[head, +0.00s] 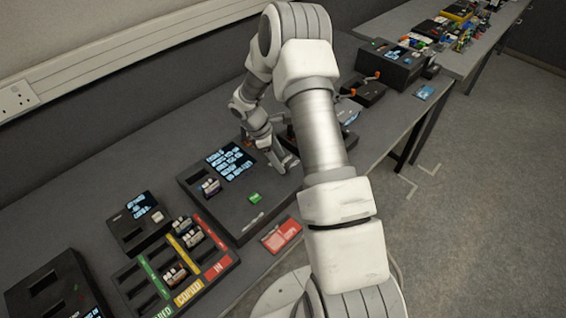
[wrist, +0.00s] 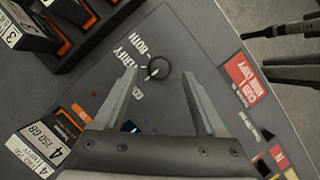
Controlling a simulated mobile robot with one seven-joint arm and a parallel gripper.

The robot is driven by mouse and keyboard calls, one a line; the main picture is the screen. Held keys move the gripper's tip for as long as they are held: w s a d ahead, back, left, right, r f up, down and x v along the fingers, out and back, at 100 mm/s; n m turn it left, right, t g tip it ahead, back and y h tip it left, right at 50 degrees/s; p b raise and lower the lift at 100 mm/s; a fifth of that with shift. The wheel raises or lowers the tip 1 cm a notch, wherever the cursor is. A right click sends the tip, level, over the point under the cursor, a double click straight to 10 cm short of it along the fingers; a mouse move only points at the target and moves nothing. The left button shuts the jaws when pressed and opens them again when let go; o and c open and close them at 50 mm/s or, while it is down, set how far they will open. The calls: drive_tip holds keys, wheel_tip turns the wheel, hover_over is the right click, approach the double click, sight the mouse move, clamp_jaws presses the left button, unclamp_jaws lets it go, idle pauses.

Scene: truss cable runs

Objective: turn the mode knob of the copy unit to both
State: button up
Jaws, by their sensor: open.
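The copy unit (head: 217,203) is a wide dark box on the bench, with a lit screen (head: 231,160) and a green button (head: 255,198). Its mode knob (wrist: 158,68) is small, round and dark in the wrist view. Printed labels lie to its left; I read BOTH (wrist: 141,49) and VERIFY (wrist: 125,60). A small light mark shows at the knob's lower left, but I cannot tell its setting surely. My gripper (wrist: 160,76) is open, its fingers on either side of the knob and apart from it. In the head view my gripper (head: 284,163) is over the unit's right end; the knob is hidden there.
A sorting tray (head: 120,275) with coloured lanes and several small drives stands left of the unit. A red card (head: 281,235) lies at the front edge, and a small screened box (head: 140,220) behind the tray. More boxes (head: 392,62) stand farther along the bench.

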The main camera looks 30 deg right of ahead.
sight(284, 166)
drive_tip(key=shift+x, duration=1.5)
clamp_jaws()
